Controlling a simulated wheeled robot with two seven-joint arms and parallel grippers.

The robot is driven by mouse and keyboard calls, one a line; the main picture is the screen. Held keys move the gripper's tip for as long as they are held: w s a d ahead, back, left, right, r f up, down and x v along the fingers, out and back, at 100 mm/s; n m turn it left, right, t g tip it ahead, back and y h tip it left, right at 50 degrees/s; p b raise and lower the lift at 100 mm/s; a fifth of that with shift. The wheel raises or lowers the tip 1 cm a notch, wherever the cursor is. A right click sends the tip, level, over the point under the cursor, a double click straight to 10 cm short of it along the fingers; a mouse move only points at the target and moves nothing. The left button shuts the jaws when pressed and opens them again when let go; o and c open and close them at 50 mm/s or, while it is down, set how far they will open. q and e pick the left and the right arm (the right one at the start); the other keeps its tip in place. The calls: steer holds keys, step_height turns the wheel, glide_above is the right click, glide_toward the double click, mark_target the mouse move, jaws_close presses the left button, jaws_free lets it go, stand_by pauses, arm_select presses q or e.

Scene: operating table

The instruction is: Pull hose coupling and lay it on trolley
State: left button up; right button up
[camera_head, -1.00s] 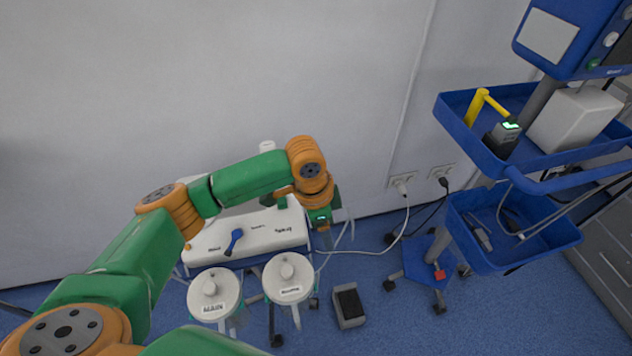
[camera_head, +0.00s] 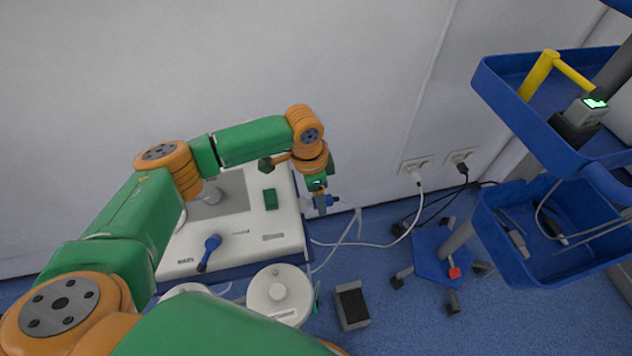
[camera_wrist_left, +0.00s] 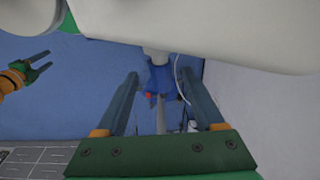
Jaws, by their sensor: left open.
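The blue hose coupling (camera_head: 331,201) sticks out at the right side of the white machine (camera_head: 290,222). My left gripper (camera_head: 319,205) is open and points down at the coupling. My right gripper (camera_wrist_left: 38,66) shows open and empty at the left of that view. The blue trolley (camera_head: 490,218) stands at the right.
The trolley's upper tray (camera_head: 500,98) holds a yellow handle (camera_head: 538,75) and a small device with a green display (camera_head: 580,118). A white lidded canister (camera_head: 280,292) and a foot pedal (camera_head: 351,305) are in front. Cables run to wall sockets.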

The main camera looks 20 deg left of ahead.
arm_select(q)
steer(key=shift+w+f, duration=0.15)
steer(key=shift+f, duration=0.75)
steer(key=shift+r, duration=0.1)
jaws_close()
